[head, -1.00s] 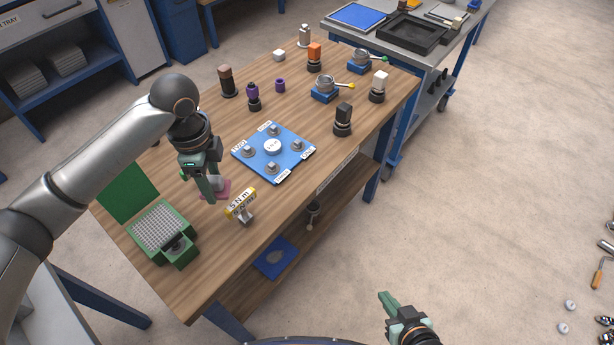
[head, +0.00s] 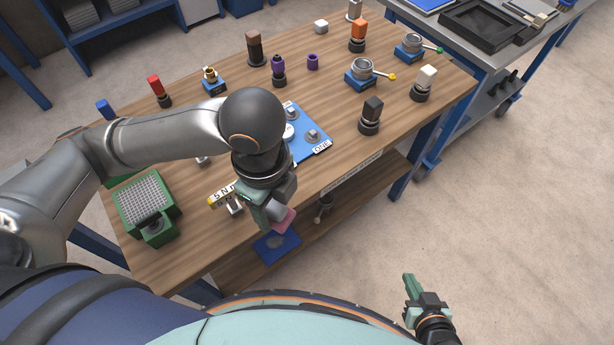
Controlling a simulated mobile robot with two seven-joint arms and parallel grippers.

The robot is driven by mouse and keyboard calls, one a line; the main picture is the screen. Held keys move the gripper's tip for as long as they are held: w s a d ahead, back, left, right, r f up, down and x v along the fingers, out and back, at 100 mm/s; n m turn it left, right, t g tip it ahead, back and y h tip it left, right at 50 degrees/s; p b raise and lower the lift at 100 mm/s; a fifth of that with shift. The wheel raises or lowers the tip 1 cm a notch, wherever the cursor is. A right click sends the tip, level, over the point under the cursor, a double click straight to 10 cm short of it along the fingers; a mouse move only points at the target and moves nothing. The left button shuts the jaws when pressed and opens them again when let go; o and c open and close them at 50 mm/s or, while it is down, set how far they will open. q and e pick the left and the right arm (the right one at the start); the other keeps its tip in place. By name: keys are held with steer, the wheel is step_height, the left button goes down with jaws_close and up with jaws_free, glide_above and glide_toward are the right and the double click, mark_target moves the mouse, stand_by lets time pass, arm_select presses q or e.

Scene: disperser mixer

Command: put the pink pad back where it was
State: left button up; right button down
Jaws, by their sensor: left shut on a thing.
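The pink pad (head: 284,221) hangs at my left gripper (head: 262,212), with a grey piece (head: 276,209) just above it. My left gripper is shut on it and appears over the table's front edge, above the lower shelf in the picture. The gripper and wrist hide part of the pad. My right gripper (head: 411,289) is empty, low at the right, away from the table; whether its fingers are apart is unclear.
The label stand (head: 234,207) is left of my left gripper. The blue plate (head: 318,147) is partly behind my arm. A green gridded box (head: 145,197) stands left. A blue mat (head: 292,242) with a grey patch lies on the lower shelf. Several small parts stand farther back.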

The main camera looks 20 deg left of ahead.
arm_select(q)
steer(key=w+f, duration=0.3)
steer(key=w, duration=0.1)
steer(key=w+f+b, duration=0.1)
steer(key=w+f, duration=0.2)
steer(key=w, duration=0.1)
steer(key=w+f, duration=0.3)
steer(key=w, duration=0.1)
steer(key=shift+w+d, duration=0.1)
steer(key=shift+w, duration=0.3)
steer(key=shift+w+f, duration=0.35)
steer(key=shift+f, duration=1.55)
steer(key=shift+f, duration=0.1)
steer(key=o, duration=1.3)
step_height(320, 180, up, 12)
steer(key=shift+r, duration=0.15)
